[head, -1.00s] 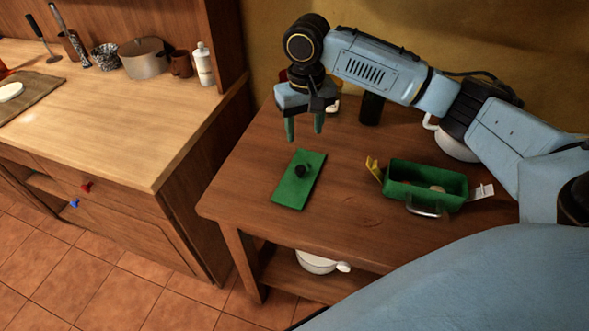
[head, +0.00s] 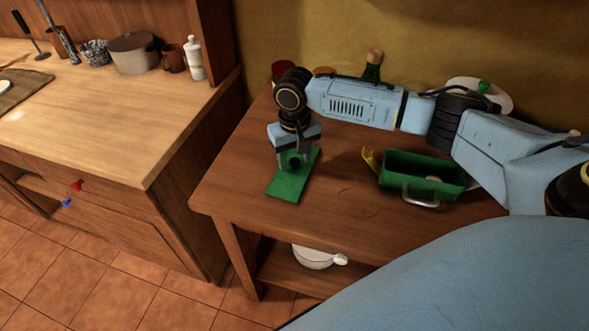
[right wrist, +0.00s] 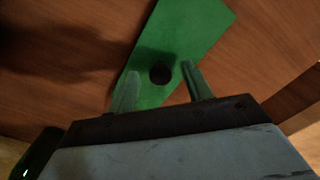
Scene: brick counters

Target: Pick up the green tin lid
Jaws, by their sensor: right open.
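The green tin lid (head: 288,188) lies flat on the brown wooden table, a rectangle with a dark round knob. In the right wrist view the lid (right wrist: 198,35) runs up and to the right, and its knob (right wrist: 160,74) shows between the fingertips. My right gripper (head: 293,165) is low over the far half of the lid, pointing down. Its fingers (right wrist: 158,78) are open, one on each side of the knob; I cannot tell whether they touch the lid. In the head view the gripper hides the knob. My left gripper is not in view.
An open green tin (head: 425,180) with a metal handle and a yellow flap stands right of the lid. A bottle (head: 372,68) and a white plate (head: 490,92) are behind my arm. A white pot (head: 316,257) sits on the lower shelf. The table's front left is clear.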

